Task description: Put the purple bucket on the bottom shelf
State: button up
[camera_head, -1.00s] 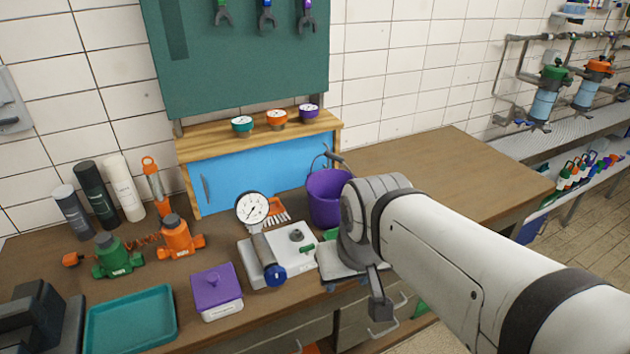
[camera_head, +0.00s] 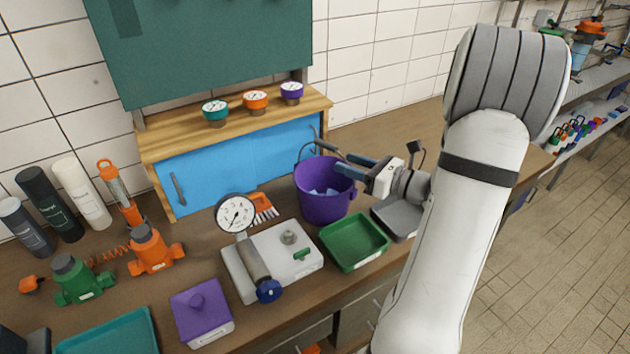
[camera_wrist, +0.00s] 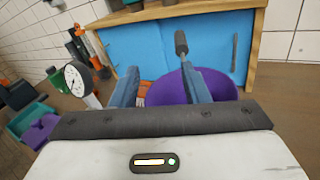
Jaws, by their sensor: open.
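The purple bucket (camera_head: 323,202) stands upright on the wooden bench, in front of the blue cabinet. It has a raised wire handle with a dark grip, and something pale blue shows inside it. My gripper (camera_head: 335,163) is at the bucket's right rim, its fingers pointing left across the top near the handle. In the wrist view, the two blue fingers (camera_wrist: 165,88) are apart with nothing held between them. The bucket (camera_wrist: 170,92) shows between and behind the fingers, and the dark handle grip (camera_wrist: 181,42) rises above. I cannot tell whether a finger touches the bucket.
A green tray (camera_head: 354,242) and a grey tray (camera_head: 398,217) lie close to the bucket. A white scale (camera_head: 272,260) with a gauge (camera_head: 236,213) stands left. The blue cabinet (camera_head: 240,165) is behind. Shelving (camera_head: 600,115) stands far right, beyond open floor (camera_head: 560,250).

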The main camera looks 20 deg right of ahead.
aim_at(332, 145)
jog(key=shift+m+t+h, duration=0.4)
jog(key=shift+m+t, duration=0.1)
jog(key=shift+m, duration=0.2)
jog(key=w+p, duration=0.1)
jog(key=w, duration=0.1)
jog(key=w+a+p, duration=0.1)
jog(key=w, duration=0.2)
jog(key=w+a+p, duration=0.1)
jog(key=w, duration=0.1)
jog(key=shift+w+r, duration=0.1)
jog(key=shift+w, duration=0.2)
jog(key=shift+c, duration=0.5)
grip_shut()
